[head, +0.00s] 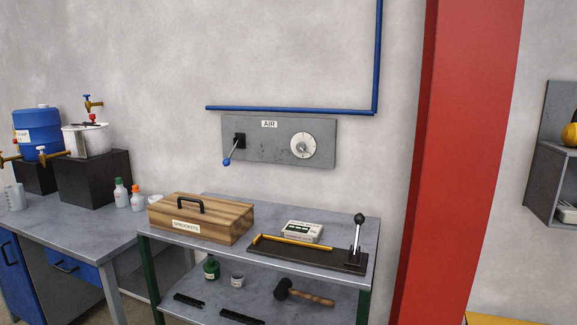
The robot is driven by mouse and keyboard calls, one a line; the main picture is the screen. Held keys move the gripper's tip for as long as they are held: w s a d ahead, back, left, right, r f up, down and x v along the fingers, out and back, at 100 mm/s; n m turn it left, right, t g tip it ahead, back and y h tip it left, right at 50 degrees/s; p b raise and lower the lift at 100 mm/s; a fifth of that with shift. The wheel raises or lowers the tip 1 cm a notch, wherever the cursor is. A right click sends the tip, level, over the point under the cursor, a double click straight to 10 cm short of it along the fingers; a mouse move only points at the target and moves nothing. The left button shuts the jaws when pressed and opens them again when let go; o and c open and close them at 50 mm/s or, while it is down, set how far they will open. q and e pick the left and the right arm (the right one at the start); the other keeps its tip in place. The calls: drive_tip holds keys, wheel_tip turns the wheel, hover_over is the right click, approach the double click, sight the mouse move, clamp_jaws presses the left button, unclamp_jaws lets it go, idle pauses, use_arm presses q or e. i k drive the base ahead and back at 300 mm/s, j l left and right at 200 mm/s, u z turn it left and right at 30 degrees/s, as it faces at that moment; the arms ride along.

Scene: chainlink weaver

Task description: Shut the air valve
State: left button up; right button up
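A grey panel (268,151) labelled AIR is mounted on the wall above the table. On its left side is the air valve lever (231,152), with a black pivot and a blue knob at its lower end. The lever slants down and to the left. A round white dial (303,147) with a knob at its centre sits on the panel's right side. A blue pipe (375,60) runs along the panel's top and up the wall. Neither of my grippers is in the head view.
A table (205,264) below the panel holds a wooden SPROCKETS box (202,216), a small white box (303,231) and a dark base with an upright black-knobbed lever (357,237). A mallet (303,293) lies on its lower shelf. A red column (455,160) stands to the right.

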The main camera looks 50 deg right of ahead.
sight(226, 161)
drive_tip(key=z, duration=1.25)
